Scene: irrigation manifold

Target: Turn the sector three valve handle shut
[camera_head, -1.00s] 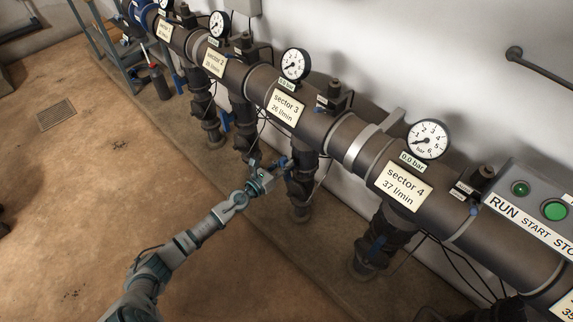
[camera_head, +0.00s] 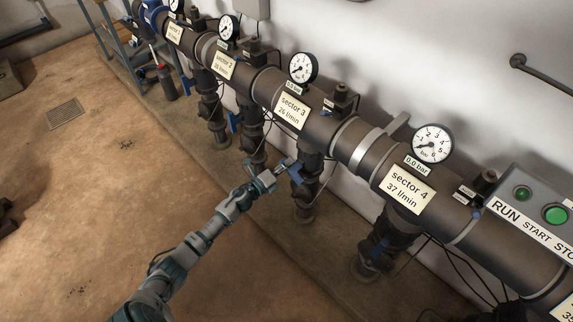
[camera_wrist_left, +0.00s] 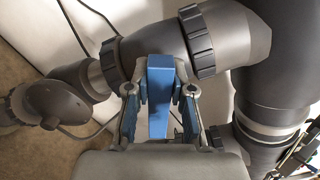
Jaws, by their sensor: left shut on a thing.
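The sector three label (camera_head: 292,111) sits on the large pipe, with a drop pipe below it. The blue valve handle (camera_head: 296,173) shows on that drop pipe. My left gripper (camera_head: 282,165) reaches it from the lower left. In the left wrist view the blue handle (camera_wrist_left: 159,95) stands between the two fingers of my left gripper (camera_wrist_left: 160,108), which is shut on it. The finger pads flank it on both sides. The far end of the handle and the valve stem are partly hidden. My right gripper is not in view.
The sector 4 drop pipe (camera_head: 381,245) with its blue handle stands to the right, and the sector 2 drop pipe (camera_head: 252,140) to the left. Thin black cables hang by the pipes. A grey control box (camera_head: 540,205) is at the right. The floor on the left is open.

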